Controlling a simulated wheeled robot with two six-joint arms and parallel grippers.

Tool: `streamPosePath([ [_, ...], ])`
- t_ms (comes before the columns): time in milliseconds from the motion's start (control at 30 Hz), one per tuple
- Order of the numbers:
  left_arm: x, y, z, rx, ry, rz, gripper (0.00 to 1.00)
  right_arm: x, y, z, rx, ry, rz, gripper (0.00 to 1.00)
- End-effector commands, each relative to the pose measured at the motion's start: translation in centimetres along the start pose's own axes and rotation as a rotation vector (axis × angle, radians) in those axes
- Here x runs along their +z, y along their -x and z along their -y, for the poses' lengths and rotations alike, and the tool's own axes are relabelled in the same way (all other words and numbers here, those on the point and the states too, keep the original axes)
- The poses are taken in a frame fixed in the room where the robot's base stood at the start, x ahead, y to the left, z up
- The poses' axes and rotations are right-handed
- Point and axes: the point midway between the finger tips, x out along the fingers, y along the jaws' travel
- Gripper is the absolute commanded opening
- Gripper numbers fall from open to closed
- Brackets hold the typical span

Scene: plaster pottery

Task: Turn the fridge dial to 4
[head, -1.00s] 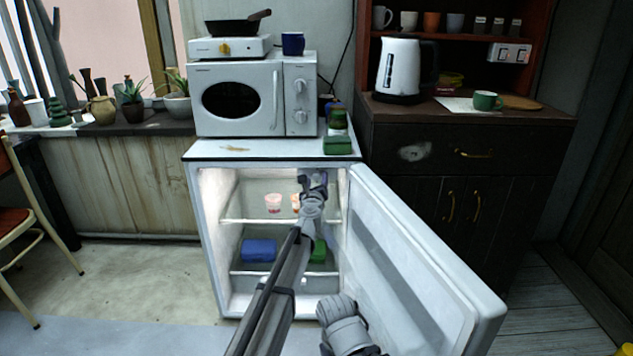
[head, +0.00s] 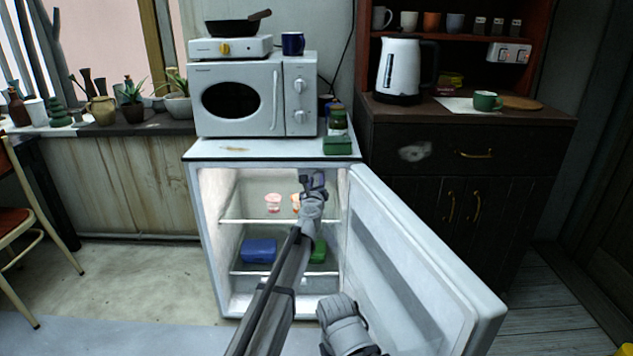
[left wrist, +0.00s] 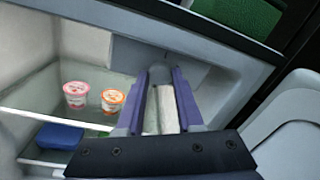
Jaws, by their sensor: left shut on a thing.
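The white fridge (head: 202,245) stands with its door (head: 425,275) swung wide open to the right. My left gripper (head: 312,176) is inside the upper right of the fridge opening. In the left wrist view, its two blue-grey fingers (left wrist: 161,76) reach up to a grey housing (left wrist: 125,60) under the fridge top. The fingertips are shut on the small grey dial (left wrist: 160,73), which they largely hide. I cannot read a number on the dial.
A pink cup (head: 272,203) and an orange cup (left wrist: 113,101) stand on the upper shelf, left of my gripper. A blue box (head: 259,251) and a green box (head: 318,251) sit lower. The microwave (head: 237,98) stands on the fridge.

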Motion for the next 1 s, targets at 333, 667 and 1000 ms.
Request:
streamPosePath([
  [333,0.1,0.0,0.1,0.008,-0.243,-0.018,0.0,0.0,0.6,-0.1,0.001,-0.001,0.0,0.45],
  [667,0.1,0.0,0.2,0.019,-0.555,-0.04,0.0,0.1,1.1,-0.1,0.001,-0.002,0.001,0.45],
  [1000,0.1,0.0,0.2,0.027,-0.826,-0.058,0.0,0.1,1.4,-0.1,0.0,-0.002,0.001,0.45],
])
